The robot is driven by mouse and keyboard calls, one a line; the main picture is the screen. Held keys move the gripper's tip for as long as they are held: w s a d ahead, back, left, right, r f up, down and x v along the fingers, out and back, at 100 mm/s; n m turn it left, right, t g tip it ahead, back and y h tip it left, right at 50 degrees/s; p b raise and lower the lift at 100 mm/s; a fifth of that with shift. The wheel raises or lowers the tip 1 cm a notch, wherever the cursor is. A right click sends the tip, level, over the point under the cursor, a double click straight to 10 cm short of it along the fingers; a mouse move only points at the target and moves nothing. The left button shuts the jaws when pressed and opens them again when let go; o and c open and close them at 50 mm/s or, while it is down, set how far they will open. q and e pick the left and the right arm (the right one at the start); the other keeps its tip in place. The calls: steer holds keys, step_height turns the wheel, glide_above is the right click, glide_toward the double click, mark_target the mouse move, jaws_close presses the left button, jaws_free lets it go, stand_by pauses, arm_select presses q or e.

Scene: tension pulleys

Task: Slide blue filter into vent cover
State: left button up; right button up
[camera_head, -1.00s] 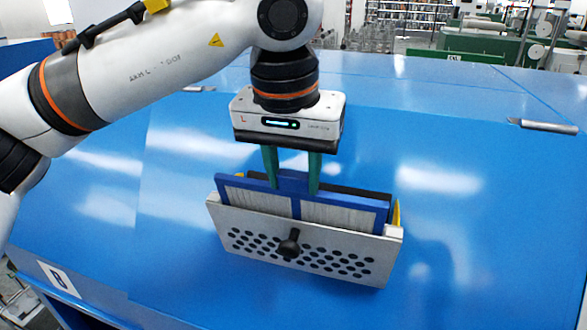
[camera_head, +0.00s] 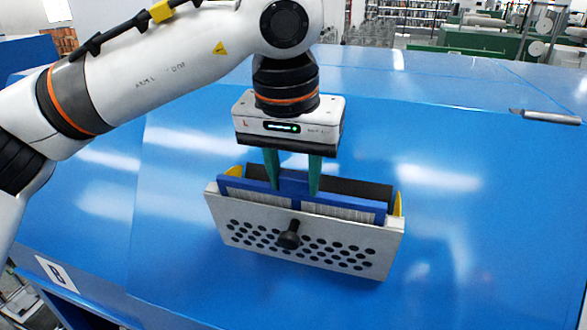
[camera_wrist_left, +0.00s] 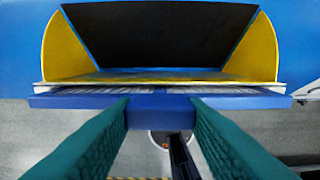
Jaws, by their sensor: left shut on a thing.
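The vent cover (camera_head: 330,250) is a light grey perforated plate with a black knob (camera_head: 289,236) on its front and yellow side pieces (camera_head: 397,204). It stands tilted on the blue sloped surface. The blue filter (camera_head: 345,208), a blue frame with pale pleats, sits partly down behind the plate, its top part showing above the edge; its lower part is hidden. My left gripper (camera_head: 292,186) has its green fingers shut on the filter's middle tab. In the left wrist view the fingers (camera_wrist_left: 160,125) close on the filter (camera_wrist_left: 160,103), with the yellow sides and dark opening beyond. My right gripper is not in view.
The blue surface (camera_head: 480,240) is wide and clear around the cover. A metal handle (camera_head: 545,117) lies at the right. Machines and shelves stand far behind.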

arm_select(q)
steer(key=shift+w+f+b, duration=0.15)
steer(key=shift+f+b, duration=0.2)
steer(key=shift+f, duration=0.7)
steer(key=o, duration=1.1)
steer(key=shift+w+d, duration=0.1)
steer(key=b+v, duration=0.2)
steer(key=v, duration=1)
